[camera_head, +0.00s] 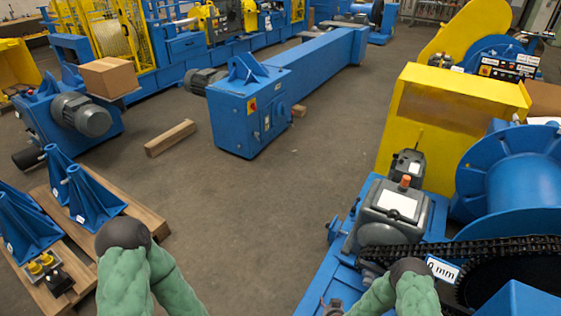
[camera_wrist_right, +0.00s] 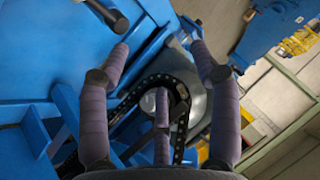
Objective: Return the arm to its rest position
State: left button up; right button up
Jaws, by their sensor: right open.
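My right gripper (camera_wrist_right: 160,62) shows in the right wrist view with its purple fingers spread wide. It is open, and nothing is held between the fingers. A black chain (camera_wrist_right: 181,92) curves around a sprocket behind the fingers; I cannot tell how far off it is. In the head view, the dark chain (camera_head: 490,248) runs along the blue machine at lower right, beside a "0 mm" label (camera_head: 442,270). My green right arm (camera_head: 418,295) is in front of that machine. My green left arm (camera_head: 135,280) is at lower left, and its gripper does not show.
A grey gear housing (camera_head: 392,213) and a blue drum (camera_head: 518,175) stand at right by a yellow guard (camera_head: 455,110). Blue brackets (camera_head: 90,203) stand on a wooden pallet at left. A wooden beam (camera_head: 170,138) lies on the floor. The central floor is clear.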

jog(key=s+a+r+n+g+y+p, duration=0.1)
jog(key=s+a+r+g, duration=0.3)
jog(key=s+r, duration=0.4)
jog(key=s+a+r+n+g+y+p, duration=0.2)
jog(key=s+a+r, duration=0.4)
jog(key=s, duration=0.9)
notch_tip(320, 180, up, 2)
jog(key=n+g+y, duration=0.1)
jog(key=g, duration=0.1)
jog(key=shift+n+g, duration=0.3)
jog(key=shift+g, duration=0.1)
jog(key=shift+w+r, duration=0.1)
